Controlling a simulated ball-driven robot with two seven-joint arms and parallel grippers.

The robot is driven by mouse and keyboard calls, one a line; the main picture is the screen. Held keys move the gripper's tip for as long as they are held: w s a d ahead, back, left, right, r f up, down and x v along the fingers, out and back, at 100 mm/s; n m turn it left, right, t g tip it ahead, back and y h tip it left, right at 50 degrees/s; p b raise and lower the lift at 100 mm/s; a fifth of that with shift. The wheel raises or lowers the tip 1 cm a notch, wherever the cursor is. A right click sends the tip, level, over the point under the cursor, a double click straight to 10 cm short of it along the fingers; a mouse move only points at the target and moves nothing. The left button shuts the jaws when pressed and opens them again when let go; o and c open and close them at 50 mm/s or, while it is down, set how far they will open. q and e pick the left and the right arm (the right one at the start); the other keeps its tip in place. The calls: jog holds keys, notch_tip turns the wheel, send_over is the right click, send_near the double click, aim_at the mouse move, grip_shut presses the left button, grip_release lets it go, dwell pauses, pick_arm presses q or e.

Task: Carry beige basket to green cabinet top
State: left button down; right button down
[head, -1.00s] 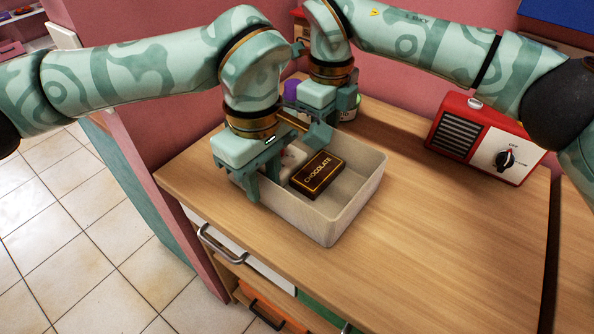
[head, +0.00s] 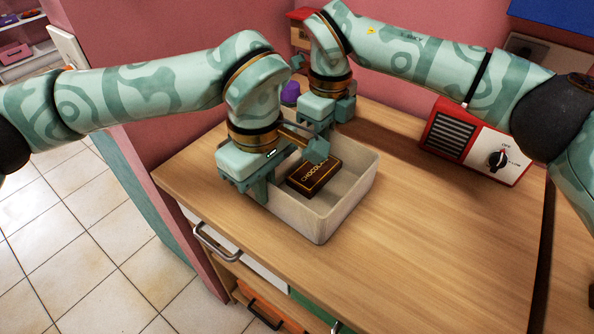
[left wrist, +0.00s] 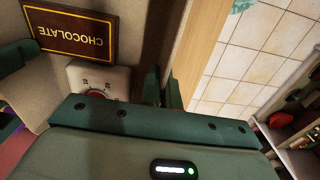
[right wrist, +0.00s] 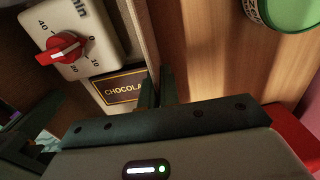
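The beige basket (head: 322,222) stands on a wooden countertop. It holds a dark chocolate box (head: 314,175), also in the left wrist view (left wrist: 70,32), and a white timer with a red dial, clear in the right wrist view (right wrist: 68,45). My left gripper (head: 262,188) is at the basket's left wall; in the left wrist view its fingers (left wrist: 162,88) close on that wall. My right gripper (right wrist: 157,90) has its fingers closed on the far wall; the head view partly hides them. I cannot identify a green cabinet top with certainty.
A red and white device with a black knob (head: 497,160) stands at the right of the counter. A green-lidded container (right wrist: 290,12) and a purple item (head: 290,93) are behind the basket. Drawer handles (head: 215,244) project below the front edge. Tiled floor (head: 70,240) lies open at left.

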pick_arm(q)
jog(key=shift+r, duration=0.1)
